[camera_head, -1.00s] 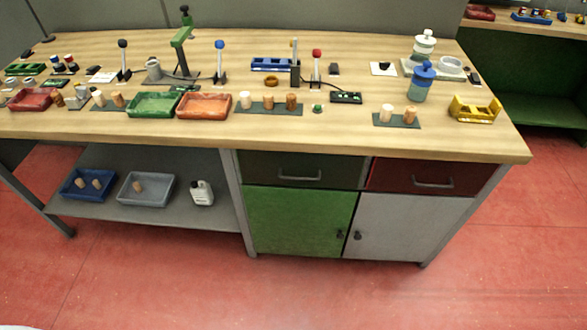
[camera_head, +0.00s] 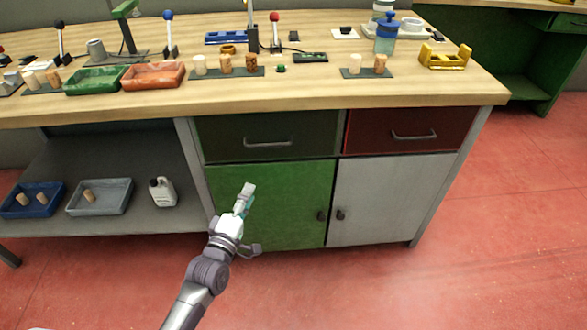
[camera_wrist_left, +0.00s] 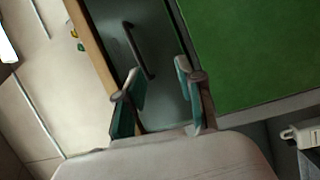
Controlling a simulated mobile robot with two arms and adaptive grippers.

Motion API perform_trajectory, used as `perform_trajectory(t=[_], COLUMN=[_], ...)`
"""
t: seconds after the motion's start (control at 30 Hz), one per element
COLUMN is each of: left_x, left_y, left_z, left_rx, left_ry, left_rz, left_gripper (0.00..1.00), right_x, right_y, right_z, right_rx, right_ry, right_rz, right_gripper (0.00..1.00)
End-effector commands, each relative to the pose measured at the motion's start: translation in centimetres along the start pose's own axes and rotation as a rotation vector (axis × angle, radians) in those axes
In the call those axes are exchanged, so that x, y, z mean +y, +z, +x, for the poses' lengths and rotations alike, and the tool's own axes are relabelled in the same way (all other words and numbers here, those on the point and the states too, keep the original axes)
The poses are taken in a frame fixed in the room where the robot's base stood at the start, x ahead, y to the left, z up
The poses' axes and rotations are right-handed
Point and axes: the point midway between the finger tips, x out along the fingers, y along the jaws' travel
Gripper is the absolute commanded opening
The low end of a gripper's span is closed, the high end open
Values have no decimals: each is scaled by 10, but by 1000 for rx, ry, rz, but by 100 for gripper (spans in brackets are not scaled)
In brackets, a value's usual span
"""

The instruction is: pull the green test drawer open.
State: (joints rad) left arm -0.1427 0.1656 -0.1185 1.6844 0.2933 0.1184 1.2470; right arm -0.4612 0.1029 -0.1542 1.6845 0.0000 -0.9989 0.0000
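The green drawer (camera_head: 225,136) is dark green and sits under the table top at the cabinet's upper left. It is shut. Its grey bar handle (camera_head: 268,143) is on the front. My left gripper (camera_head: 246,192) is in front of the green door, below the handle in the picture and apart from it. In the left wrist view the gripper (camera_wrist_left: 160,70) is open, with a gap between its teal fingers. The drawer front (camera_wrist_left: 113,20) and its dark handle (camera_wrist_left: 138,50) show beyond the fingertips, with nothing gripped. My right gripper is not in view.
A red drawer (camera_head: 370,132) is to the right. Below are a green door (camera_head: 285,190) and a grey door (camera_head: 385,200) with dark knobs. A shelf with trays and a white jug (camera_head: 162,192) is at left. The red floor in front is clear.

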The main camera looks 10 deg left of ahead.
Motion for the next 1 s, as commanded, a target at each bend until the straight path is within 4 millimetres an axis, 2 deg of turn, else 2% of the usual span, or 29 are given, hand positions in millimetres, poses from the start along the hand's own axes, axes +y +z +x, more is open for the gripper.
perform_trajectory(t=[0.1,0.2,0.37,0.7,0.83,1.0], left_x=[28,37,40,45,47,48], left_y=[-6,-7,-8,-8,-8,-8], left_z=[5,12,36,107,126,139], left_rx=[11,13,13,12,12,11], left_ry=[92,109,108,104,103,102], left_rz=[-89,-107,-106,-103,-104,-103], left_gripper=[37,37,37,37,37,37], right_x=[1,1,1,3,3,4], right_y=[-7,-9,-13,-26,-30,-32], right_z=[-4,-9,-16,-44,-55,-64], right_rx=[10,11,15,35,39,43], right_ry=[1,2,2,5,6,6], right_rz=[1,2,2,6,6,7], right_gripper=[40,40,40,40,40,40])
